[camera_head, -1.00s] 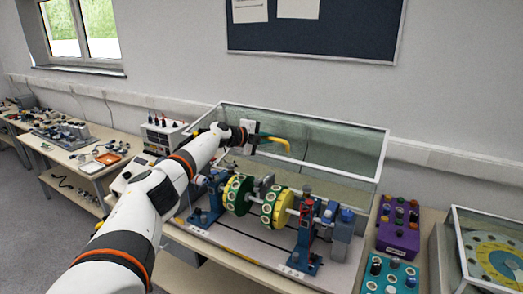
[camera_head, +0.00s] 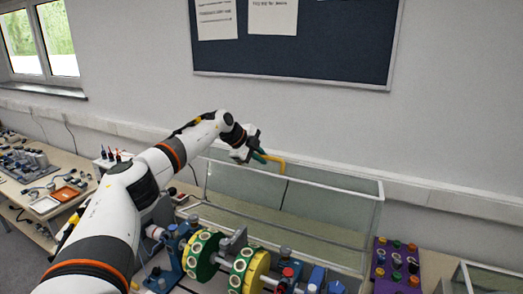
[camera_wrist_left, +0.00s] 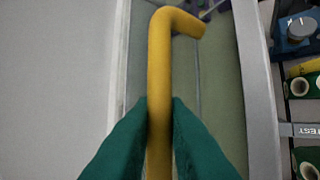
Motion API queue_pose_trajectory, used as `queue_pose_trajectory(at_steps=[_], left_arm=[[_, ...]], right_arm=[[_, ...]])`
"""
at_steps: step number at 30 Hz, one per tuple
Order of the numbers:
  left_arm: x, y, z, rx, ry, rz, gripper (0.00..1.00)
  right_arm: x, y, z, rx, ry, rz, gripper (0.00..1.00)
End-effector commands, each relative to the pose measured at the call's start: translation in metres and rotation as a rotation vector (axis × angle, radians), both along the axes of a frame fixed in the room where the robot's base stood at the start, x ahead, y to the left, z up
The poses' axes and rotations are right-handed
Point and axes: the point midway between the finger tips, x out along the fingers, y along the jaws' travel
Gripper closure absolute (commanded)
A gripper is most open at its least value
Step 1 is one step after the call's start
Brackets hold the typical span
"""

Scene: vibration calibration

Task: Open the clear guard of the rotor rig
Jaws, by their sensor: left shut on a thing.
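The clear guard (camera_head: 325,208) is a glassy box with pale frame edges. It stands raised behind the rotor rig, whose shaft and green-and-yellow discs (camera_head: 202,255) lie uncovered in front. The guard has a yellow bar handle (camera_head: 279,161), at its upper edge in the head view. My left gripper (camera_head: 262,157) is shut on this handle. In the left wrist view its green fingers (camera_wrist_left: 159,140) press on both sides of the yellow bar (camera_wrist_left: 160,70). My right gripper is not in view.
A purple control box (camera_head: 396,262) stands right of the rig. Another clear-covered unit (camera_head: 485,280) is at the lower right edge. A side bench (camera_head: 50,175) with parts and trays is at left. The wall with a dark board (camera_head: 300,50) is close behind the guard.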

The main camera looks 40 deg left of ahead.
Motion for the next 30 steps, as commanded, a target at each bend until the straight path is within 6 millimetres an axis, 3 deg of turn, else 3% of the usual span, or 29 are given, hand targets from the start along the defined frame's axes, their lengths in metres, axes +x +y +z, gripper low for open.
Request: queue_pose_trajectory(at_steps=[5, 14, 15, 19, 30], left_arm=[[-0.0040, -0.0028, -0.0080, -0.002, 0.030, -0.005, 1.00], [-0.0041, -0.0037, -0.0094, -0.003, 0.033, -0.006, 1.00], [-0.0040, -0.0037, -0.0094, -0.003, 0.033, -0.006, 0.85], [-0.0038, -0.0036, -0.0085, -0.003, 0.030, -0.007, 0.65], [-0.0067, -0.0015, -0.0029, -0.004, 0.024, -0.006, 0.65]], right_arm=[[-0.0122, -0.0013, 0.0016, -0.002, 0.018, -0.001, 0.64], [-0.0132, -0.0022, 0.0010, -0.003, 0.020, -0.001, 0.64], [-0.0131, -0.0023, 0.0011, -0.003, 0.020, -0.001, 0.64], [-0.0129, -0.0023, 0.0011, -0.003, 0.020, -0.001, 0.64], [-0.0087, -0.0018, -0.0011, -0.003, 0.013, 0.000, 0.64]])
